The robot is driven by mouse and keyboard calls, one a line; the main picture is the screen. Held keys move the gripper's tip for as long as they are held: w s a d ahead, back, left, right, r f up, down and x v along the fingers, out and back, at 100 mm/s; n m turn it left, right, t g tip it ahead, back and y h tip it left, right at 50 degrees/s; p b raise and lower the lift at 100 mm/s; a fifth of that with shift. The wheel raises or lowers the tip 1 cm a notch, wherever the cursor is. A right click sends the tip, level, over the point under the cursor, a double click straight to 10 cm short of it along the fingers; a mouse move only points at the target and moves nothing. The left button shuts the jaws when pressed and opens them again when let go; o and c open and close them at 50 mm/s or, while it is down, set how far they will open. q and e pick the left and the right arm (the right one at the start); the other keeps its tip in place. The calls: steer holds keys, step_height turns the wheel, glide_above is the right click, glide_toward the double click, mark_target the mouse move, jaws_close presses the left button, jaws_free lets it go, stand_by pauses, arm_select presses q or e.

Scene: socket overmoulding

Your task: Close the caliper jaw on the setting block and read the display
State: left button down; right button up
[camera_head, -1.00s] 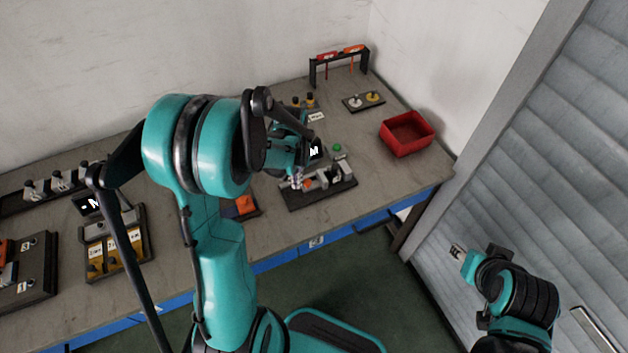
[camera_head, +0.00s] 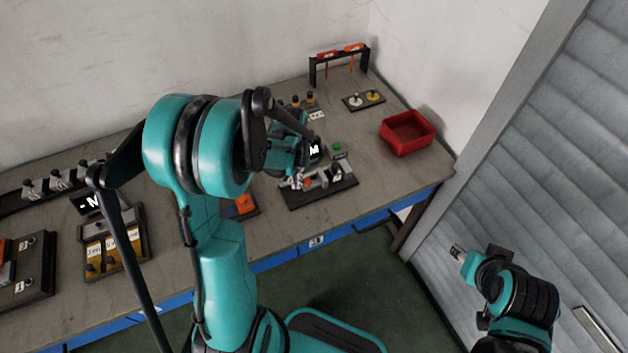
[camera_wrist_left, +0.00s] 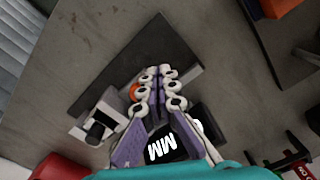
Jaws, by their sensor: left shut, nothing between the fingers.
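The measuring fixture has a dark base plate (camera_head: 335,187) near the table's front edge, and the plate also shows in the wrist view (camera_wrist_left: 105,65). On it are a grey block (camera_wrist_left: 108,112) and a small orange part (camera_wrist_left: 134,91). A black display (camera_head: 314,150) with white letters stands behind, reading "MM" in the wrist view (camera_wrist_left: 162,147); no number is legible. My left gripper (camera_head: 299,181) is shut and empty over the fixture, its fingertips (camera_wrist_left: 161,72) beside the orange part. It hides part of the fixture; caliper jaw contact cannot be told. My right gripper (camera_head: 458,251) hangs away from the table.
A red bin (camera_head: 407,133) stands right of the fixture. A black rack (camera_head: 340,62) with red and orange tools and a small tray (camera_head: 364,101) are behind. Another display (camera_head: 91,202) and a yellow-labelled stand (camera_head: 114,258) are at left. A grey shutter is at right.

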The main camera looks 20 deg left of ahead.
mark_target(305, 181)
arm_select(q)
steer(key=shift+f+b, duration=1)
steer(key=shift+f, duration=0.2)
steer(key=shift+w+d, duration=1.25)
steer(key=shift+w, duration=0.2)
stand_by(1.0)
steer(key=shift+s+a, duration=0.25)
steer(key=shift+a, duration=0.1)
steer(key=shift+s+a+r, duration=0.1)
steer(key=shift+s, duration=0.1)
steer(key=shift+r+p, duration=2.75)
steer(key=shift+r, duration=1.25)
steer(key=shift+f, duration=0.1)
